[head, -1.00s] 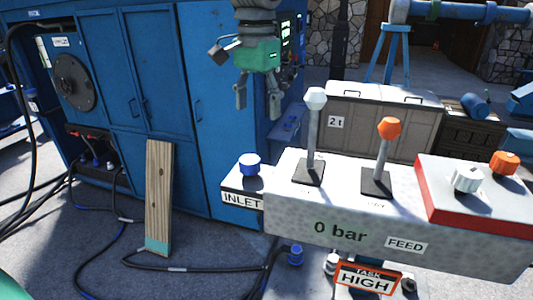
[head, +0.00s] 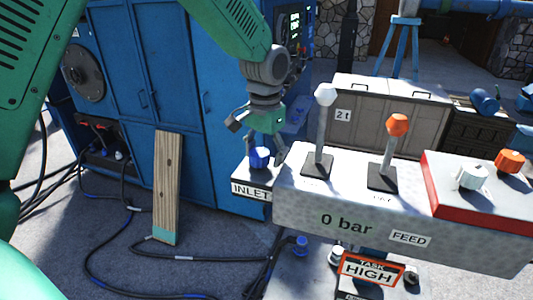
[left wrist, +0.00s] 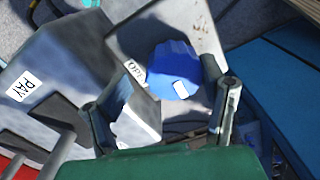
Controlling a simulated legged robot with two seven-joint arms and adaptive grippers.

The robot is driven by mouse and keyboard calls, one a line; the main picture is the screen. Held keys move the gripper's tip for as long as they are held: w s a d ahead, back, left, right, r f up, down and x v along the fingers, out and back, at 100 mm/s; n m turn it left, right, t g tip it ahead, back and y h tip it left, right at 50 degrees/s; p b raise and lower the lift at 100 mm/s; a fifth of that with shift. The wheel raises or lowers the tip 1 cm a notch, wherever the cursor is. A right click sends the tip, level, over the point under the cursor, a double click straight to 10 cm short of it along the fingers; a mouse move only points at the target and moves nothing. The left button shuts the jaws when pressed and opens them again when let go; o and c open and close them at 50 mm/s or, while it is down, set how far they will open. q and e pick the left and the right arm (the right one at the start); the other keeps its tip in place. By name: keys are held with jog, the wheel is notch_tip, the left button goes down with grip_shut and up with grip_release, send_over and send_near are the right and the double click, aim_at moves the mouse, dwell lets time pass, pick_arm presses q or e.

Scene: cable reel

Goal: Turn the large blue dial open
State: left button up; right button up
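The large blue dial (head: 260,158) stands on a small light block behind the INLET label, at the left end of the grey control panel (head: 440,238). My left gripper (head: 266,152) points down over the dial, its fingers spread. In the left wrist view the blue dial (left wrist: 172,65), with a white mark on its side, appears past and between the fingertips of the left gripper (left wrist: 160,100), closer to the right-hand finger. The fingers are not closed on it; whether one touches it I cannot tell. My right gripper is not in view.
A white-knobbed lever (head: 322,130) and an orange-knobbed lever (head: 390,150) stand on the panel, right of the dial. White and orange knobs sit on a red-edged box (head: 450,198). A blue cabinet (head: 200,100) stands behind; a wooden plank (head: 165,185) leans left.

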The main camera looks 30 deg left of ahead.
pick_arm(q)
jog(key=shift+a, duration=0.3)
jog(key=shift+a+f, duration=0.1)
jog(key=shift+a, duration=0.25)
jog(key=c, duration=0.4)
jog(key=shift+a, duration=0.3)
jog(key=c, duration=0.7)
jog(key=shift+c, duration=0.3)
jog(key=shift+d, duration=0.35)
jog(key=shift+a, duration=0.1)
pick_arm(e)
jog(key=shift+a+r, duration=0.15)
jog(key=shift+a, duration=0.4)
